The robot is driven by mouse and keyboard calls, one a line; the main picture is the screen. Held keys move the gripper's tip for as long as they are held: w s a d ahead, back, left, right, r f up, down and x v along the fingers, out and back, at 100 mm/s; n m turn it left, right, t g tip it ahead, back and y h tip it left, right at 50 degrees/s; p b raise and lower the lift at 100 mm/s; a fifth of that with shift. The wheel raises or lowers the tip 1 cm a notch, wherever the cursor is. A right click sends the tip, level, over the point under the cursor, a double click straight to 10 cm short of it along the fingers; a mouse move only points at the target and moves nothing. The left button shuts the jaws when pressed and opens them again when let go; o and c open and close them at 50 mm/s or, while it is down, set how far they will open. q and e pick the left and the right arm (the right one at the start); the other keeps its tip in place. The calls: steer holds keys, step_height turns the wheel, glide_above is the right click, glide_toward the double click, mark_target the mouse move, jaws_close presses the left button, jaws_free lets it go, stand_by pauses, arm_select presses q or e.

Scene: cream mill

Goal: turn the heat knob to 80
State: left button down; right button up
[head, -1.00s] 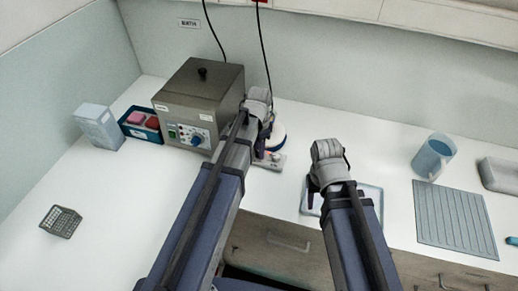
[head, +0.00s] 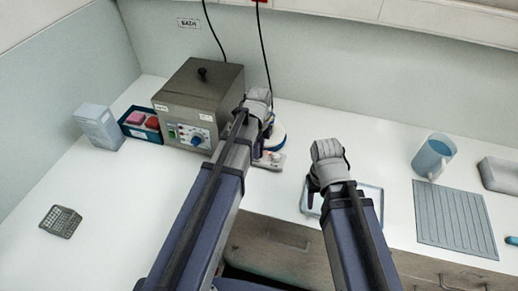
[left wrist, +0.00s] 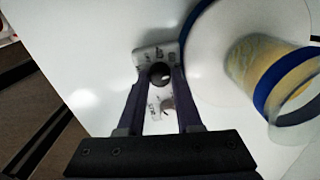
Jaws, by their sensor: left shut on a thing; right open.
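The stirrer hotplate (head: 273,162) is a small pale unit with a round white top, partly hidden by my left arm in the head view. In the left wrist view its round plate (left wrist: 205,55) bears a beaker (left wrist: 270,75) with yellowish contents and a blue band. My left gripper (left wrist: 160,73) is shut on a dark round knob (left wrist: 159,70) on the hotplate's pale front panel. The panel's markings are too small to read. My right gripper (head: 314,188) is open and empty over a pale tray (head: 372,190).
A grey metal bath (head: 190,95) with a blue knob stands left of the hotplate. Beyond it are a blue tub with pink and red items (head: 140,124) and a pale box (head: 99,126). A jug (head: 433,157) and grey mat (head: 455,220) lie right. The left counter is mostly clear.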

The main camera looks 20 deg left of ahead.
arm_select(q)
steer(key=shift+m, duration=0.6)
steer(key=c, duration=0.6)
jaws_free()
steer(key=shift+r, duration=0.15)
arm_select(e)
steer(key=shift+r, duration=0.1)
